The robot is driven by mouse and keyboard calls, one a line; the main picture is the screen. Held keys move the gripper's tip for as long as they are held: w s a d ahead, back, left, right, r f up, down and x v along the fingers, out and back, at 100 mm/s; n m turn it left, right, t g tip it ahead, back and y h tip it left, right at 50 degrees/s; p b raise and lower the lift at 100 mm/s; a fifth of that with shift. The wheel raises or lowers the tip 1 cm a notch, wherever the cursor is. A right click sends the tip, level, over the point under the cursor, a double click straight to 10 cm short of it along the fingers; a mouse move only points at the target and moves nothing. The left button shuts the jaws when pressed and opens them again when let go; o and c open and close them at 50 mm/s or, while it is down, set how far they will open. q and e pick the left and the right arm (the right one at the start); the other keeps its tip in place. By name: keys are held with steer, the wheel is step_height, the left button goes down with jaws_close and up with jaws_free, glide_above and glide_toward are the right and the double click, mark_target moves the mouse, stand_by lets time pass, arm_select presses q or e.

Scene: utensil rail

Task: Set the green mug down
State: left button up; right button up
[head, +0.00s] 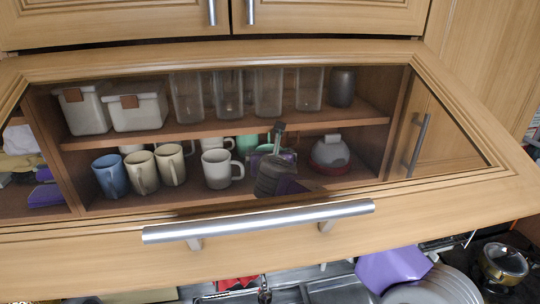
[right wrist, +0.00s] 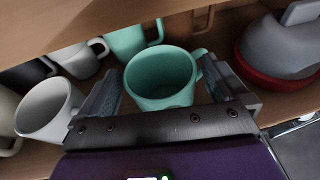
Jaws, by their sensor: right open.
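The green mug (right wrist: 162,78) stands on the cabinet's lower shelf in the right wrist view, its open mouth facing the camera and its handle to the right. My right gripper (right wrist: 160,92) is open, with one finger on each side of the mug; I cannot tell if either finger touches it. In the head view my right gripper (head: 272,158) shows through the glass and hides most of this mug. My left gripper is not in view.
A second green mug (right wrist: 128,40) stands behind. A white mug (right wrist: 48,108) is close on the left, and a grey kettle-like item with a red base (right wrist: 285,50) is on the right. The glass-panelled door with its long handle (head: 260,220) spans the front.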

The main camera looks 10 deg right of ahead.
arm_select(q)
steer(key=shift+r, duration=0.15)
arm_select(e)
steer(key=shift+r, duration=0.2)
steer(key=shift+s+r, duration=0.1)
steer(key=shift+s, duration=0.15)
arm_select(q)
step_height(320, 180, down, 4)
steer(key=b, duration=0.3)
steer(key=shift+b, duration=0.35)
arm_select(e)
steer(key=s+a, duration=0.2)
steer(key=s, duration=1)
steer(key=shift+s, duration=0.3)
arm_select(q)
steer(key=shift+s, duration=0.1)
